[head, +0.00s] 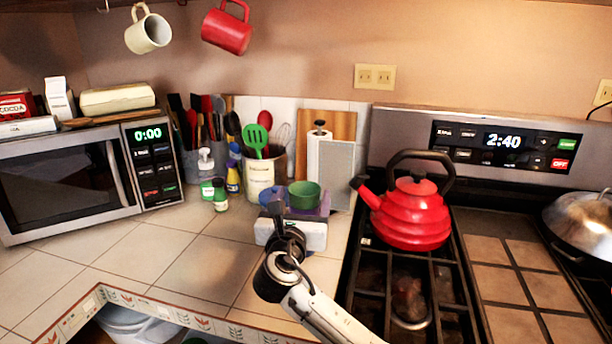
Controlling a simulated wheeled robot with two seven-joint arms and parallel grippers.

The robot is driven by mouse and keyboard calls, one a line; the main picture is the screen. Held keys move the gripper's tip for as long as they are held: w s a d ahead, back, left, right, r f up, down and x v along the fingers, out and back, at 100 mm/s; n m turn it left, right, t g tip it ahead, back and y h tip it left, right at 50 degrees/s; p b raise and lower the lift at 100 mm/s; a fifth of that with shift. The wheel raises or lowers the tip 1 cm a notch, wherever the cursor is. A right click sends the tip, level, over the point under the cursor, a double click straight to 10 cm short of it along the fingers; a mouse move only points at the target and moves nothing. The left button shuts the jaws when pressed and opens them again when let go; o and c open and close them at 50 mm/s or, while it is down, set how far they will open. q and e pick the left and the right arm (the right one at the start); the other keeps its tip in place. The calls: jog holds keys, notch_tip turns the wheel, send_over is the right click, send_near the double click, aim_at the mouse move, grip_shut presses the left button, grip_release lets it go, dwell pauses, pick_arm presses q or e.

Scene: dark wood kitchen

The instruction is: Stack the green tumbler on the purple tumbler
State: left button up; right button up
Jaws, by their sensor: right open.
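The green tumbler (304,195) stands on the counter just left of the stove. Purple (324,207) shows right below and beside it, which looks like the purple tumbler, partly hidden; I cannot tell whether the green one rests in it or stands in front of or behind it. My right gripper (280,215) reaches in from the lower right, just left of the green tumbler. It is open, and I see nothing between its fingers. I cannot tell whether it touches anything. My left gripper is not in view.
A blue item (271,195) is beside the green tumbler, and a white box-like object (312,236) is below it. A utensil crock (265,178) and small bottles (220,195) stand behind. A red kettle (410,215) is on the stove at right. The left counter tiles (150,250) are clear.

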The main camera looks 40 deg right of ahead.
jog(key=v, duration=0.5)
jog(key=shift+s+a, duration=0.1)
jog(key=shift+s, duration=0.05)
jog(key=shift+f, duration=0.15)
